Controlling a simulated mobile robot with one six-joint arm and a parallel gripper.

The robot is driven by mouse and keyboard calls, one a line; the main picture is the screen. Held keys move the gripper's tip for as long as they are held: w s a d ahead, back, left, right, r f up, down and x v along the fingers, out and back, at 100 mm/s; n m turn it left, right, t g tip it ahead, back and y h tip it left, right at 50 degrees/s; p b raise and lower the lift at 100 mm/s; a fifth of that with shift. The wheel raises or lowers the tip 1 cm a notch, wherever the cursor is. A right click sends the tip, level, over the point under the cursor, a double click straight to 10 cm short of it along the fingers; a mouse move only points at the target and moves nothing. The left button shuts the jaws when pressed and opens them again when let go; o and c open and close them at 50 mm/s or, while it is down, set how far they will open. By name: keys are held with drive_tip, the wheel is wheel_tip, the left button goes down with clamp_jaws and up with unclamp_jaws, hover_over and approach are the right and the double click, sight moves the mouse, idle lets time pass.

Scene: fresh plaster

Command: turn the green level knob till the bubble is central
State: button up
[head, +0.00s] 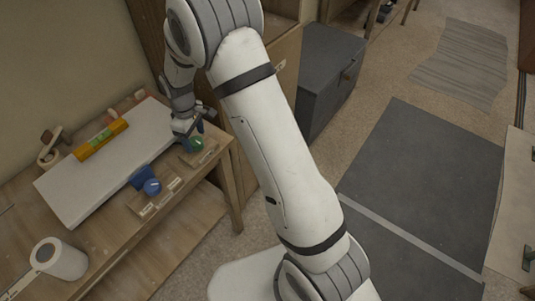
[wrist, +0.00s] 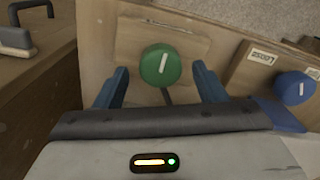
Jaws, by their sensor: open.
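The green knob (head: 197,143) sits on a small wooden block at the right end of the wooden bench. In the wrist view the green knob (wrist: 160,66) has a white pointer line, nearly upright and tilted slightly right. My gripper (wrist: 163,82) is open, with one blue finger on each side of the knob and gaps showing. In the head view my gripper (head: 190,133) is over the knob and partly hides it. The orange spirit level (head: 101,140) lies on the white board (head: 110,165); its green vial shows, but the bubble is too small to place.
A blue knob (head: 152,187) is on another labelled block, left of the green one; it also shows in the wrist view (wrist: 294,88). A dark grey cabinet (head: 325,75) stands behind my arm.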

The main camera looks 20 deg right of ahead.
sight(196, 140)
wheel_tip(196, 140, up, 7)
drive_tip(key=shift+s+d+f+b, duration=0.1)
drive_tip(key=shift+d+b, duration=0.05)
drive_tip(key=shift+b, duration=0.55)
drive_tip(key=s+d+r+m+t+b, duration=0.1)
drive_tip(key=s+d+r+m+b, duration=0.1)
drive_tip(key=s+d+m+b, duration=0.2)
drive_tip(key=s+d+r+m+t+b, duration=0.1)
drive_tip(key=s+d+m+b, duration=0.3)
drive_tip(key=s+d, duration=0.7)
drive_tip(key=s+r+m, duration=0.1)
drive_tip(key=s, duration=0.7)
drive_tip(key=shift+s+d+r+m, duration=0.15)
drive_tip(key=shift+s+m, duration=0.2)
drive_tip(key=shift+m, duration=0.05)
drive_tip(key=shift+s+d+m+t, duration=0.15)
drive_tip(key=shift+s+d+m, duration=0.05)
drive_tip(key=shift+s, duration=0.45)
drive_tip(key=shift+s+d+m+t, duration=0.15)
drive_tip(key=shift+s+m, duration=0.05)
drive_tip(key=shift+s, duration=0.4)
drive_tip(key=shift+w, duration=0.1)
